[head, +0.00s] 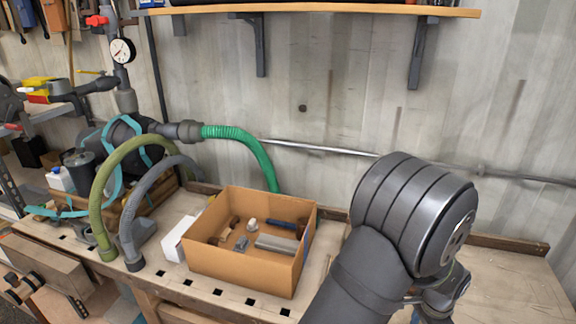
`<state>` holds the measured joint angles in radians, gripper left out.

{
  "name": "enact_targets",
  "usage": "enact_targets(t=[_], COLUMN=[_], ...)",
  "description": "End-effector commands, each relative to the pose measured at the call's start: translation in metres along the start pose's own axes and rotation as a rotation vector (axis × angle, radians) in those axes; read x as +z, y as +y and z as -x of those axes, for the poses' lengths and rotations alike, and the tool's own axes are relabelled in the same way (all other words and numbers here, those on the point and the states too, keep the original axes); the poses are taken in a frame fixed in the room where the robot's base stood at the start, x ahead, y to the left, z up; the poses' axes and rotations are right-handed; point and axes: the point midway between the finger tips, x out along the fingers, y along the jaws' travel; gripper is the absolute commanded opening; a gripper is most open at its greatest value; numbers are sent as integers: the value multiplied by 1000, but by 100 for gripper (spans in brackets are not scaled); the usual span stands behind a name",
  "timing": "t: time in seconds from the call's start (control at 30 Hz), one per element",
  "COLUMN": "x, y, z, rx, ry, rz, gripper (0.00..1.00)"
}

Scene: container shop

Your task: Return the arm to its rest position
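My arm fills the lower right of the head view, with its large grey joint in front of the right part of the workbench (505,285). My gripper is not clearly visible; only a small part of the arm shows below the joint at the lower right edge. I cannot see whether the gripper holds anything. An open cardboard box (235,268) stands on the bench to the left of my arm, apart from it. Several small things lie in it, among them a grey block and a dark blue handled item.
A white box (176,240) stands left of the cardboard box. Green (240,137), olive (108,190) and grey (127,225) hoses arch at the left. A shelf (330,11) hangs above. A metal pipe (320,148) runs along the wall. The bench at the far right looks bare.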

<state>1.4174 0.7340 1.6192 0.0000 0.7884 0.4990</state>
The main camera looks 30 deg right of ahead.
Motion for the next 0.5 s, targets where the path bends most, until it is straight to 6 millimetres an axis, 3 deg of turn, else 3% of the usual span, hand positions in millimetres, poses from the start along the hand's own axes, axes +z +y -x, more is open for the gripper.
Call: enact_targets(t=[0.5], x=[0], y=[0], z=[0], rx=[0], ry=[0], rz=[408], gripper=[59])
